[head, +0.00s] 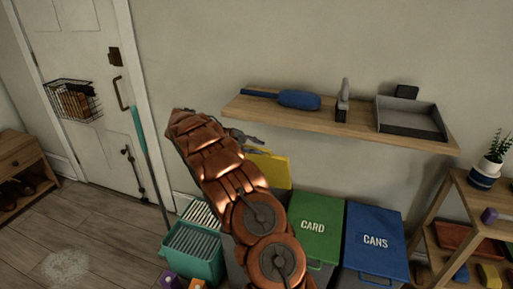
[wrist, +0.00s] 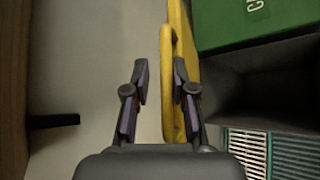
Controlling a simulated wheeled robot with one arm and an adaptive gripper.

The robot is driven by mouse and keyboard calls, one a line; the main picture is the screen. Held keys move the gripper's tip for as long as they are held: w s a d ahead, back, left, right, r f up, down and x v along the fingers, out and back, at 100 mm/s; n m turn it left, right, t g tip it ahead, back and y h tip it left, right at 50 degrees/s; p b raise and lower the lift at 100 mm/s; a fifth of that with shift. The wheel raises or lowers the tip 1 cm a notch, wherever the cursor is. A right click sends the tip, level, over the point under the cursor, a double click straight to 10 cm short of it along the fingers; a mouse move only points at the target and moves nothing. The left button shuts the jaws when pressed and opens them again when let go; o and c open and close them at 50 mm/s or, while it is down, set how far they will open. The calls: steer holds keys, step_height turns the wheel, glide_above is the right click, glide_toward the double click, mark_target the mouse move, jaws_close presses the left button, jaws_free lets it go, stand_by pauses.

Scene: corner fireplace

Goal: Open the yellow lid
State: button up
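The yellow lid (head: 270,170) shows behind my arm in the head view, standing higher than the neighbouring green lid. In the wrist view the yellow lid (wrist: 180,50) is seen nearly edge-on and looks raised, with its looped handle (wrist: 167,85) on the left side. The dark, open inside of a grey bin (wrist: 255,85) shows to its right. My gripper (wrist: 160,88) is open, its fingers apart on either side of the handle, the right one closer to it. Whether a finger touches it I cannot tell. My arm hides much of the bin in the head view.
The green CARD lid (head: 314,228) and blue CANS lid (head: 375,240) are closed to the right. A wooden wall shelf (head: 300,118) with several items hangs above. A teal basket (head: 190,255) stands at left; open floor (head: 95,225) lies beyond it.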

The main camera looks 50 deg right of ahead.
steer(key=shift+o, duration=0.7)
steer(key=v, duration=1.2)
